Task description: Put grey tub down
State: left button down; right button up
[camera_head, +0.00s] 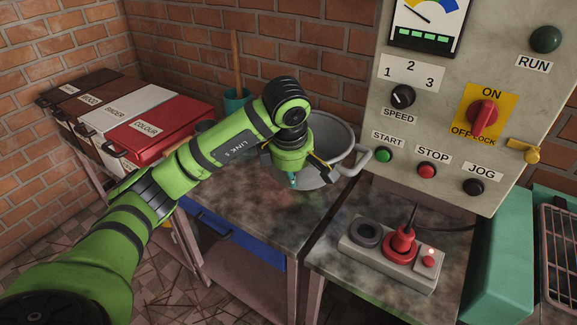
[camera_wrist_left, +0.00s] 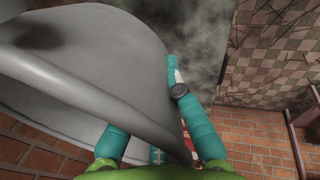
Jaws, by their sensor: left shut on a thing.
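The grey tub (camera_head: 341,135) is a round metal vessel with a loop handle on its right side. It is at the back of the stained bench (camera_head: 262,214), near the brick wall; I cannot tell whether its base touches the bench top. My left gripper (camera_head: 292,181) is shut on the tub's near wall and hides part of its front. In the left wrist view the tub (camera_wrist_left: 85,60) fills the upper left, with its rolled rim running between the teal fingers of my left gripper (camera_wrist_left: 150,125). My right gripper is not in view.
Lidded boxes, including a red COLOUR box (camera_head: 158,127) and a white BINDER box (camera_head: 125,108), stand at left. A teal cup (camera_head: 236,101) holds a wooden stick behind my arm. The bench's front is clear.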

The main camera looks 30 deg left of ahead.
pick_arm(q)
jog(key=shift+w+a+n, duration=0.25)
jog(key=shift+a+n, duration=0.05)
jog(key=shift+n, duration=0.1)
jog(key=a+f, duration=0.2)
jog(key=a, duration=0.1)
jog(key=a+f+p, duration=0.1)
jog(key=a+f, duration=0.1)
jog(key=a, duration=0.2)
jog(key=a+f+p, duration=0.1)
jog(key=a+f, duration=0.1)
jog(key=a, duration=0.2)
jog(key=shift+w+a+f, duration=0.1)
jog(key=shift+a+f, duration=0.05)
jog(key=shift+f, duration=0.15)
notch_tip(320, 180, down, 4)
jog(key=shift+r+p, duration=0.1)
jog(key=shift+p, duration=0.6)
jog(key=shift+f, duration=0.2)
jog(key=c, duration=1.7)
grip_release()
jog(key=shift+f, duration=0.1)
jog(key=shift+c, duration=0.2)
jog(key=o, duration=0.3)
jog(key=shift+o, duration=0.2)
jog(key=b+v, duration=0.2)
jog(key=v, duration=1)
